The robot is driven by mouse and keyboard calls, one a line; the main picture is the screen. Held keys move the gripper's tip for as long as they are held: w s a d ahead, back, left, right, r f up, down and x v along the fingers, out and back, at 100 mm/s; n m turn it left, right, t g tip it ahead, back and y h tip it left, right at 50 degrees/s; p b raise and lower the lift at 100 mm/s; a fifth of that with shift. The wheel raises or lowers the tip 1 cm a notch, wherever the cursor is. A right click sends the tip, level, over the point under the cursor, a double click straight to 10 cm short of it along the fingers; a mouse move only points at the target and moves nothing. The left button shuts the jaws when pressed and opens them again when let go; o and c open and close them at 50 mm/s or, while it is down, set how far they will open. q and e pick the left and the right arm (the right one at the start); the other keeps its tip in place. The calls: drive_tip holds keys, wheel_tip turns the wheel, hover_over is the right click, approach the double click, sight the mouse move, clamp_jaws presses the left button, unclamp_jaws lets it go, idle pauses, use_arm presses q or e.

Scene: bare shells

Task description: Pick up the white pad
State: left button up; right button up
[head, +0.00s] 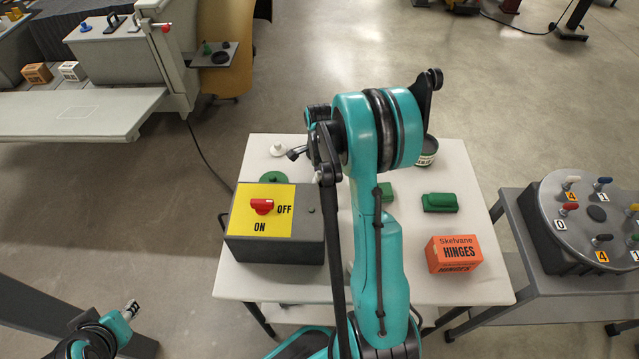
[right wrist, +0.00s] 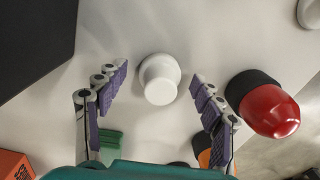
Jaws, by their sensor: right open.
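In the right wrist view a white pad (right wrist: 160,80), round with a wider base and a knob-like top, stands on the light table. My right gripper (right wrist: 158,92) is open, its purple-lined fingers on either side of the pad with gaps on both sides. I cannot see contact. In the head view my teal arm hides this pad and most of the right gripper. A second white round piece (head: 278,149) lies at the table's far left; a white edge shows in the wrist view's top right corner (right wrist: 311,12). My left gripper (head: 131,309) is low at the left, away from the table.
A red-topped dark piece (right wrist: 268,106) stands close to the right finger. On the table (head: 480,290) are a grey switch box (head: 250,250), an orange hinges box (head: 453,254), green blocks (head: 440,203) and a dark can (head: 428,152). A grey lever panel (head: 590,230) stands right.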

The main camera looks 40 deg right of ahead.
drive_tip(key=shift+f, duration=0.3)
drive_tip(key=shift+r, duration=0.1)
drive_tip(key=shift+c, duration=0.4)
drive_tip(key=c, duration=1)
drive_tip(key=shift+o, duration=0.2)
drive_tip(key=shift+r+p, duration=0.3)
drive_tip(key=shift+r, duration=0.2)
drive_tip(key=r, duration=0.1)
drive_tip(key=r+p, duration=0.2)
drive_tip(key=r, duration=0.1)
drive_tip(key=shift+s+d, duration=0.25)
drive_tip(key=shift+s, duration=0.05)
drive_tip(key=s+d+r+p, duration=0.2)
drive_tip(key=s+d+r, duration=0.4)
drive_tip(key=s, duration=0.3)
drive_tip(key=shift+p, duration=0.4)
